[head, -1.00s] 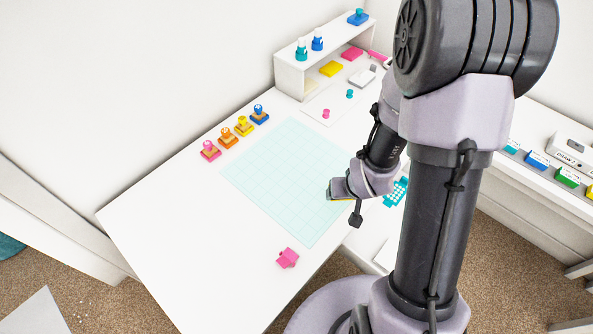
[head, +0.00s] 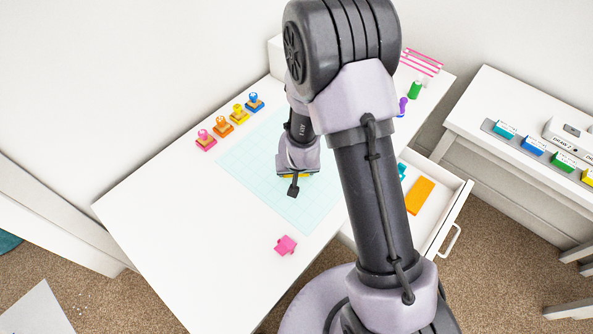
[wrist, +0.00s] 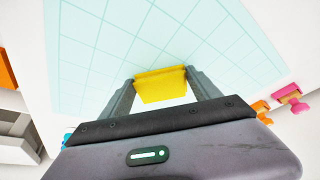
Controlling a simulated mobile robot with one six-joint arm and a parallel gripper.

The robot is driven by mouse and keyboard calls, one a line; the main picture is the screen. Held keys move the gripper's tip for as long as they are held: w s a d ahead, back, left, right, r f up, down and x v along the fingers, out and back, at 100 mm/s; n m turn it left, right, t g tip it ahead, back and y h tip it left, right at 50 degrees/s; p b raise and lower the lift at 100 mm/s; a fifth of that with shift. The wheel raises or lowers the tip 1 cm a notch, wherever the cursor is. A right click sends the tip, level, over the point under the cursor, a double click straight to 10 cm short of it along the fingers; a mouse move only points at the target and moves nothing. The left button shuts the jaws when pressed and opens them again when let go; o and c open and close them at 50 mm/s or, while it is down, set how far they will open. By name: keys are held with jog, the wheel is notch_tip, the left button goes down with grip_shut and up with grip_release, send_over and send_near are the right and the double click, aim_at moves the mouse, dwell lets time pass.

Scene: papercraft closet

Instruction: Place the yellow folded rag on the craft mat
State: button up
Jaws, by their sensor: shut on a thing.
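The yellow folded rag (wrist: 162,86) shows in the wrist view between the two fingers of my gripper (wrist: 160,88), which is shut on it. In the head view only a thin yellow edge of the rag (head: 296,176) shows under my gripper (head: 297,172). The craft mat (head: 260,185) is a pale teal gridded sheet on the white desk. My gripper and the rag are over the mat, and the mat's grid fills the wrist view (wrist: 105,40) behind the rag. I cannot tell whether the rag touches the mat. My arm hides the mat's far right part.
Several stamps, such as the orange one (head: 222,126), line the mat's upper left edge. A pink object (head: 286,245) sits on the desk (head: 180,240) near the mat's lower corner. An open drawer (head: 447,205) holds an orange block (head: 420,196). The front left desk is clear.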

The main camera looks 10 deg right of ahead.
jog(key=o, duration=1.4)
jog(key=shift+o, duration=0.2)
jog(key=shift+r+p, duration=0.35)
jog(key=shift+p, duration=0.05)
jog(key=s+a+r+m+t+y+p, duration=0.1)
jog(key=s+a+r+p, duration=0.2)
jog(key=r, duration=1.2)
jog(key=s+r+y+p, duration=0.1)
jog(key=s+r+p, duration=0.35)
jog(key=r, duration=0.95)
jog(key=s+r, duration=0.5)
jog(key=s, duration=0.2)
jog(key=s+d+r+m+b, duration=0.1)
jog(key=s+r, duration=0.4)
jog(key=s, duration=0.3)
jog(key=shift+s+m+y, duration=0.2)
jog(key=shift+m+y, duration=0.1)
